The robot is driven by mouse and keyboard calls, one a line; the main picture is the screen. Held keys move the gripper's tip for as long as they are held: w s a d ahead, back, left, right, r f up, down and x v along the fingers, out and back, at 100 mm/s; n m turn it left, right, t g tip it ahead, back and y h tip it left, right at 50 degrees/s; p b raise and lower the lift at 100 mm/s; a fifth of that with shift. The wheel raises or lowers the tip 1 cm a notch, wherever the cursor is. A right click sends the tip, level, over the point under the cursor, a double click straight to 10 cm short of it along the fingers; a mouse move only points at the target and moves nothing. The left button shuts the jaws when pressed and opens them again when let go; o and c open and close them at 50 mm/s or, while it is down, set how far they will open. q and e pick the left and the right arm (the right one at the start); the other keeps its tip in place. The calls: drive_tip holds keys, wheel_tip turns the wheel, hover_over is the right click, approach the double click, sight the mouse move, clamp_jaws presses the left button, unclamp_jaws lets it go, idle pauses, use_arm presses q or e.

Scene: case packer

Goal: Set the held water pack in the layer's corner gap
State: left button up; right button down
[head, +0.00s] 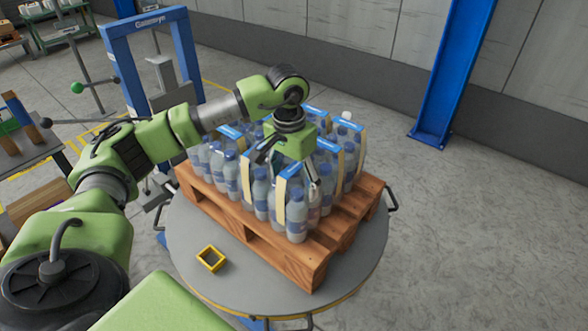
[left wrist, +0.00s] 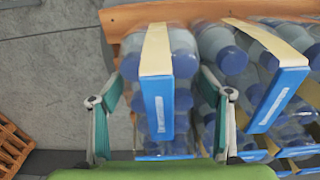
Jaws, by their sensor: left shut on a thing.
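The held water pack (head: 297,212) is a bundle of clear bottles with blue caps, a cream strap and a blue label. It is at the near right corner of the layer on the wooden pallet (head: 278,257). My left gripper (head: 288,168) is above it, shut on its sides. In the left wrist view the held pack (left wrist: 157,58) is upright between the two fingers, close to neighbouring packs (left wrist: 262,65) on its right. I cannot tell whether its base touches the pallet. The corner gap is hidden behind the pack and gripper. My right gripper is not in view.
The pallet stands on a round grey turntable (head: 186,243) with a yellow square frame (head: 211,259) on its near left. A blue machine frame (head: 115,65) stands behind on the left, and a blue post (head: 450,75) on the right. The floor at right is clear.

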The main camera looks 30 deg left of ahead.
use_arm(q)
drive_tip(key=shift+w, duration=0.1)
drive_tip(key=o, duration=1.6)
drive_tip(key=shift+o, duration=0.8)
drive_tip(key=shift+d, duration=0.1)
drive_tip(key=r+b, duration=0.1)
drive_tip(key=r, duration=0.2)
drive_tip(key=r+b, duration=0.1)
drive_tip(key=r, duration=0.3)
drive_tip(key=s+r+b, duration=0.1)
drive_tip(key=r, duration=0.2)
drive_tip(key=shift+r, duration=0.95)
